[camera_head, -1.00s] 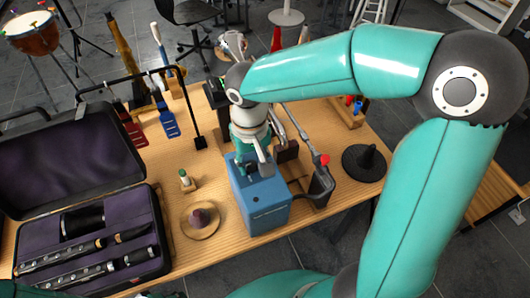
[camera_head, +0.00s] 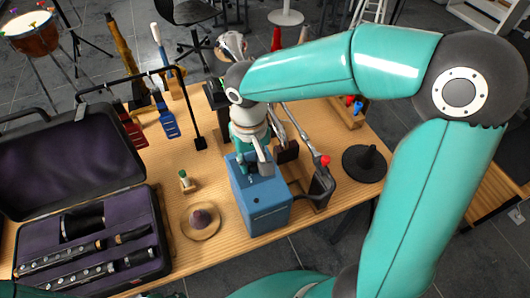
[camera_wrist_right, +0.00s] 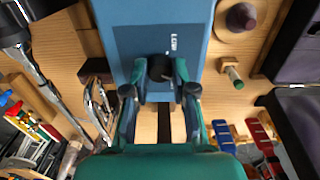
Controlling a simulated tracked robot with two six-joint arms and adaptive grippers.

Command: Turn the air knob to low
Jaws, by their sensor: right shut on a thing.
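A blue box (camera_head: 262,205) stands on the wooden table, and it also fills the top middle of the right wrist view (camera_wrist_right: 150,18). A dark round knob (camera_wrist_right: 160,68) is on its face, with the printed word LOW beside it. My right gripper (camera_wrist_right: 160,82) is shut on the knob, one finger on each side. In the head view my right gripper (camera_head: 250,158) is at the top of the blue box, and the knob is mostly hidden there. The knob's pointer is too hidden to read. My left gripper is not in view.
An open case (camera_head: 158,265) with instrument parts lies at the left. A small round dish with a purple cone (camera_head: 201,219) and a green-topped peg (camera_head: 186,181) stand left of the box. A metal arm with a red tip (camera_head: 325,160) and a black cone stand (camera_head: 365,160) are to the right.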

